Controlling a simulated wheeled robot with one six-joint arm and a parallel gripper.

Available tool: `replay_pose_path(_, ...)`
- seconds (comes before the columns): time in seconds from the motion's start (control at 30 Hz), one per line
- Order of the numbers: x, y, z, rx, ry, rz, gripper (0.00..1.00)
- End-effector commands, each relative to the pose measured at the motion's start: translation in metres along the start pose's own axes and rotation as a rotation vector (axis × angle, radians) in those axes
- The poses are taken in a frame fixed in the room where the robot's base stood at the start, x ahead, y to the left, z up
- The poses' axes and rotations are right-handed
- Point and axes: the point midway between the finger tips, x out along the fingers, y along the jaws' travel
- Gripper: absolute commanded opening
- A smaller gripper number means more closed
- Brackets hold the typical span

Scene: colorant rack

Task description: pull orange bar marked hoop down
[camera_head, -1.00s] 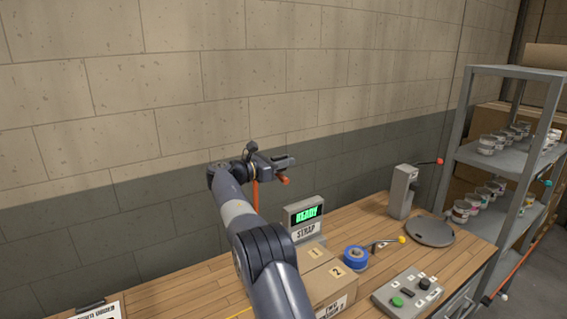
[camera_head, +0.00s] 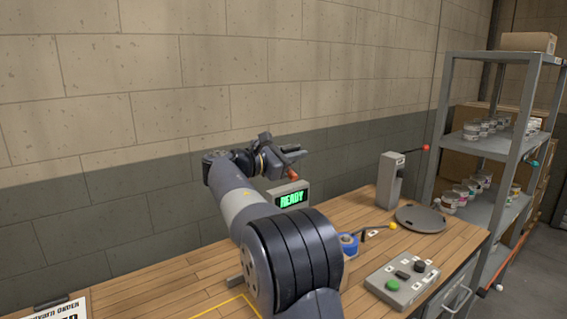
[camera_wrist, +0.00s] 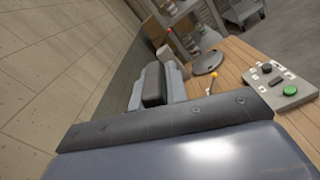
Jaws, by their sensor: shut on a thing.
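The orange bar (camera_head: 293,174) shows only as a short orange-red end just below my gripper's fingers in the head view. The rest of it is hidden behind my gripper and arm, and I cannot read any marking on it. My gripper (camera_head: 284,155) is shut on the bar, above the workbench and in front of the wall. In the wrist view the fingers (camera_wrist: 153,84) show as a dark pad between grey sides, and the bar is not visible there.
A green READY display (camera_head: 291,198) stands just below my gripper. The wooden bench (camera_head: 190,275) holds blue tape (camera_head: 348,245), a control box (camera_head: 402,281), a grey post with a red-knobbed lever (camera_head: 390,180) and a round plate (camera_head: 420,219). A shelf of cans (camera_head: 478,146) stands right.

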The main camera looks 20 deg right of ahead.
Motion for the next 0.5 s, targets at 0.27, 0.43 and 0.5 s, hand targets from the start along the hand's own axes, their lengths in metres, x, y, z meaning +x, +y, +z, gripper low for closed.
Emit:
replay_pose_path(0.27, 0.0, -0.059, -0.006, 0.133, 0.0, -0.002, 0.0)
replay_pose_path(0.43, 0.0, -0.094, -0.009, 0.219, 0.0, -0.002, 0.0)
replay_pose_path(0.5, 0.0, -0.109, -0.011, 0.254, -0.001, -0.002, 0.0)
